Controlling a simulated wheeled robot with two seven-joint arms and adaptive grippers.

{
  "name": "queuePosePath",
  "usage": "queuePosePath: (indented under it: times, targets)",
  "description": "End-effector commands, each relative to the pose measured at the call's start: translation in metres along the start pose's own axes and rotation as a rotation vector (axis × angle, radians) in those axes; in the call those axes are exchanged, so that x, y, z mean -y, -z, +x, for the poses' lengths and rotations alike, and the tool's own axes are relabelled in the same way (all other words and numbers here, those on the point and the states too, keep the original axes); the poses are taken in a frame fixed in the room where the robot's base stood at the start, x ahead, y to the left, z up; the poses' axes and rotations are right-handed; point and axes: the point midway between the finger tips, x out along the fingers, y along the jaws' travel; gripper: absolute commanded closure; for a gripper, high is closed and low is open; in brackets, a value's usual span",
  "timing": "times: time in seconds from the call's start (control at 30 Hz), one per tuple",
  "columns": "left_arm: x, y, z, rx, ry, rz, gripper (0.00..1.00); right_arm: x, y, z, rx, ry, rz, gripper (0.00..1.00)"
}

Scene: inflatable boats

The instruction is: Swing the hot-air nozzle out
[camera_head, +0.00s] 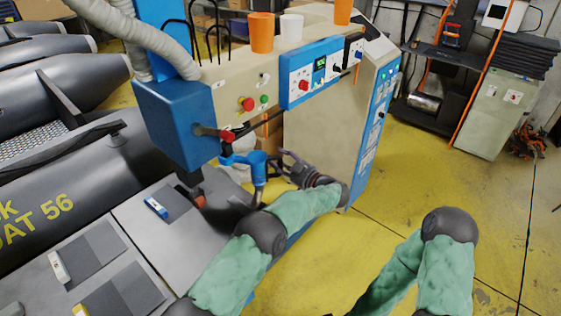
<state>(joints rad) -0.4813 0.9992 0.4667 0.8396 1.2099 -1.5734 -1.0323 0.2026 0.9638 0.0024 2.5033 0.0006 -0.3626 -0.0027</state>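The hot-air nozzle is a blue fitting (248,160) with a thin pipe pointing down, beside the blue welding head (176,122) and above the grey bench. A red part and a dark rod adjoin it at the upper left. My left gripper (276,161) is just right of the nozzle, with its fingers pointing left and parted. I see nothing held between them. Whether a finger touches the nozzle is too small to tell. My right arm shows at the lower right, but its gripper is out of view.
The beige machine (325,135) has a blue control panel (313,72), with orange and white cups on top. Its grey bench (165,235) carries dark patches and small tools. Grey inflatable boats (60,165) lie at left. The yellow floor (425,165) at right is clear.

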Motion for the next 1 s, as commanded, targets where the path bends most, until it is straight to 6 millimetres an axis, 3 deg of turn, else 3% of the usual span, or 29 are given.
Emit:
queuePosePath:
  times: [0.23, 0.37, 0.8, 1.0]
  targets:
    - [0.0, -0.001, -0.002, 0.001, 0.0, 0.001, 0.49, 0.0, 0.0, 0.0, 0.0, 0.0, 0.0, 0.49]
    - [-0.001, -0.001, -0.014, 0.001, -0.002, 0.001, 0.49, 0.0, 0.0, 0.0, 0.0, 0.0, 0.0, 0.49]
    - [-0.001, -0.001, -0.096, 0.0, -0.002, 0.001, 0.49, 0.0, 0.0, 0.0, 0.0, 0.0, 0.0, 0.49]
    - [0.0, -0.001, -0.116, 0.001, -0.001, 0.001, 0.49, 0.0, 0.0, 0.0, 0.0, 0.0, 0.0, 0.49]
